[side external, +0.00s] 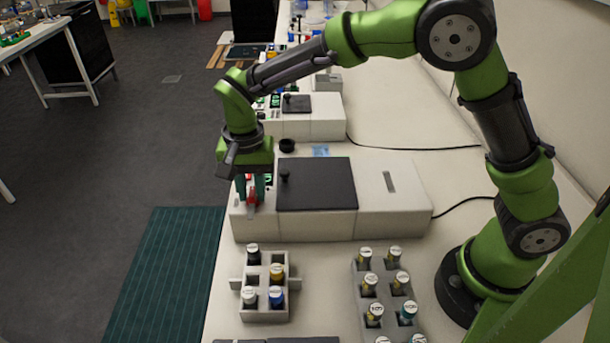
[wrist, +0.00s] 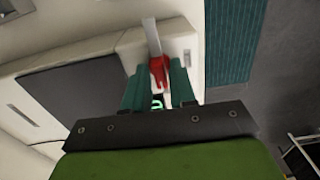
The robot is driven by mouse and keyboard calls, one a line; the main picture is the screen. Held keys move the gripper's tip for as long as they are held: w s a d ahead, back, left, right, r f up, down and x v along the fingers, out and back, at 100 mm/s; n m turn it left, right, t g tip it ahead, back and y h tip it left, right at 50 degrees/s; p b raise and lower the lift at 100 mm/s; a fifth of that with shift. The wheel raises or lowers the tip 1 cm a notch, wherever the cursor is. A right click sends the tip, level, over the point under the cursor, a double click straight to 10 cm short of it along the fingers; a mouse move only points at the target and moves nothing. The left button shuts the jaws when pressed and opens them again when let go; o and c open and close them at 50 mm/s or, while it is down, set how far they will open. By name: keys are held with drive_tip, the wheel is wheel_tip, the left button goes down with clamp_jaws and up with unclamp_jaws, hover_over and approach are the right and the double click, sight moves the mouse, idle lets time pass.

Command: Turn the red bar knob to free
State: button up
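The red bar knob (wrist: 160,72) is on the front panel of a white bioreactor unit (side external: 395,203). A pale grey bar (wrist: 151,36) sticks out beyond the red part in the wrist view. My gripper (side external: 251,192) points down over the left end of the unit, with the red knob (side external: 251,187) between its two teal fingers. In the wrist view my gripper (wrist: 160,76) has one finger on each side of the red part. The gap is about as wide as the knob; I cannot tell whether the fingers touch it. A green display (wrist: 157,102) partly shows between the fingers.
A dark lid (side external: 318,184) covers the unit's middle. A second unit (side external: 323,125) stands behind. In front are a grey rack (side external: 264,316) with several capped vials and another vial rack (side external: 386,287) to the right. Floor lies left of the bench edge.

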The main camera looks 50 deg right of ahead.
sight(254, 191)
drive_tip(key=shift+o, duration=1)
wheel_tip(254, 191, up, 17)
drive_tip(key=s+d+f+n+t+y, duration=0.2)
drive_tip(key=s+d+n+t, duration=0.3)
drive_tip(key=s+d, duration=1)
drive_tip(key=s+t, duration=0.2)
drive_tip(key=s, duration=0.1)
drive_tip(key=shift+s+f, duration=0.2)
drive_tip(key=shift+f, duration=0.15)
